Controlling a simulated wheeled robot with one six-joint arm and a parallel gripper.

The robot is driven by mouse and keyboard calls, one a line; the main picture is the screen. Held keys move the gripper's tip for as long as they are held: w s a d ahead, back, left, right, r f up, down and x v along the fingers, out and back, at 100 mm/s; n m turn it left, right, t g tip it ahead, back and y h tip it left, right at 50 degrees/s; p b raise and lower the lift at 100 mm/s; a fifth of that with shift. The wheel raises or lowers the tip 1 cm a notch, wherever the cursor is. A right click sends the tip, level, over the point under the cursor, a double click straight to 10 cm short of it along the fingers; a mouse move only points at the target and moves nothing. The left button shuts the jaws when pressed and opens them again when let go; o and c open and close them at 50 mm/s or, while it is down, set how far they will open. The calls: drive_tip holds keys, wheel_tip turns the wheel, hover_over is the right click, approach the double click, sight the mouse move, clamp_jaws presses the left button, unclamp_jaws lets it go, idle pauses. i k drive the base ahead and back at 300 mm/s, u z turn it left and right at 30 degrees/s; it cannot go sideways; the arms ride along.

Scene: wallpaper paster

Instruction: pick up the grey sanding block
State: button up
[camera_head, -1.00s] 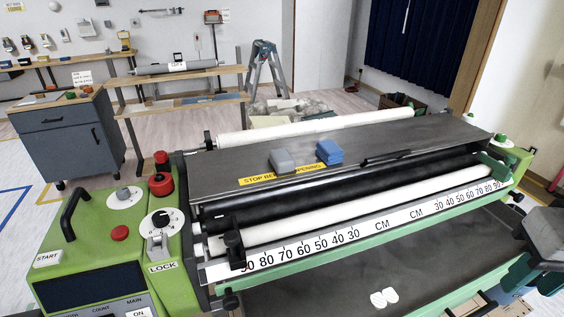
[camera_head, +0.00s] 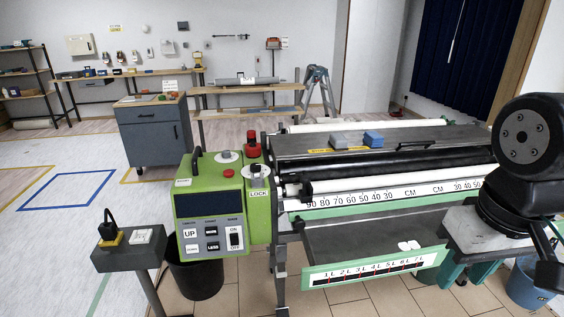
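The grey sanding block (camera_head: 339,140) lies on the dark flat top of the green pasting machine (camera_head: 411,135), near its left end. A blue block (camera_head: 373,139) lies just to its right, a small gap apart. Nothing touches the grey block. Part of my dark arm (camera_head: 522,150) shows at the right edge of the view. My gripper itself is out of view.
The machine's green control box (camera_head: 212,205) stands left of the blocks, with red knobs on top. A black bin (camera_head: 196,276) and a small grey stand (camera_head: 127,257) are at the front left. A blue-grey cabinet (camera_head: 150,138) stands behind. The floor at left is clear.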

sight(337, 142)
drive_tip(key=z, duration=1.5)
drive_tip(key=k, duration=0.1)
drive_tip(key=u, duration=2.35)
drive_tip(key=i, duration=0.8)
drive_tip(key=z, duration=0.7)
drive_tip(key=i, duration=0.95)
drive_tip(key=z, duration=0.7)
